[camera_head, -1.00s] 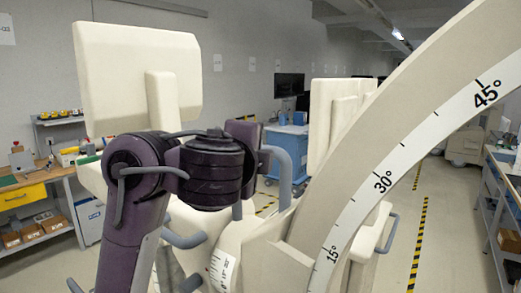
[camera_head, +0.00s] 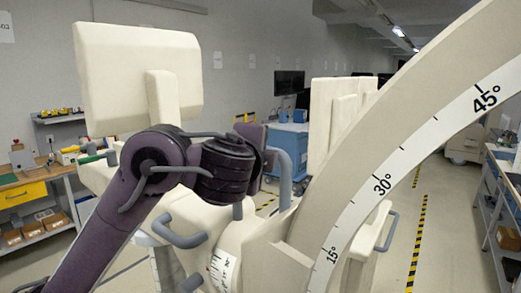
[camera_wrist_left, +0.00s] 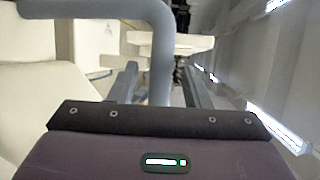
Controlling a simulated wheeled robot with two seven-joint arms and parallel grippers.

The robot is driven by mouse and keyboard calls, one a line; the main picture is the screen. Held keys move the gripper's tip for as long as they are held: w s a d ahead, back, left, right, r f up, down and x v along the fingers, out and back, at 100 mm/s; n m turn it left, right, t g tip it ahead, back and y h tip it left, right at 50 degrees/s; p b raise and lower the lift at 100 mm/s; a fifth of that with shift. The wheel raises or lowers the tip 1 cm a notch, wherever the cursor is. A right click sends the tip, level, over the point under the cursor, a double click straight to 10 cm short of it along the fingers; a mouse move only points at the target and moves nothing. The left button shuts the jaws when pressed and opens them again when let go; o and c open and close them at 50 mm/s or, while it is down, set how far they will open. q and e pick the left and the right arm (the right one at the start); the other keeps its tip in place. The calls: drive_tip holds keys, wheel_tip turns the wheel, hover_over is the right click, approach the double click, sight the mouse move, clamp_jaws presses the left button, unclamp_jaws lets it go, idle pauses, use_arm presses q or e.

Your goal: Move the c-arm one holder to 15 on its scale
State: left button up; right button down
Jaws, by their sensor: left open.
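The c-arm (camera_head: 350,150) is a large beige arc on the right of the head view. Its white scale (camera_head: 352,216) shows 15°, 30° and 45°, with 15° lowest. A beige holder block (camera_head: 275,262) sits at the arc's lower end, and a smaller curved scale (camera_head: 222,268) shows left of it; its reading is too small to tell. A bent grey-blue handle (camera_head: 286,165) rises by the block. My left gripper (camera_head: 267,150) is open beside this handle, its fingers largely hidden by my wrist. The left wrist view shows the handle (camera_wrist_left: 160,55) close ahead of the gripper body. My right gripper is out of view.
A beige panel (camera_head: 140,75) stands behind my left arm, and another pale panel (camera_head: 333,115) stands behind the arc. More grey handles (camera_head: 180,235) stick out at lower left. A workbench (camera_head: 35,182) is at far left, shelving (camera_head: 500,200) at far right. Striped floor lies right of the arc.

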use_arm(q)
drive_tip(key=shift+x, duration=0.95)
clamp_jaws()
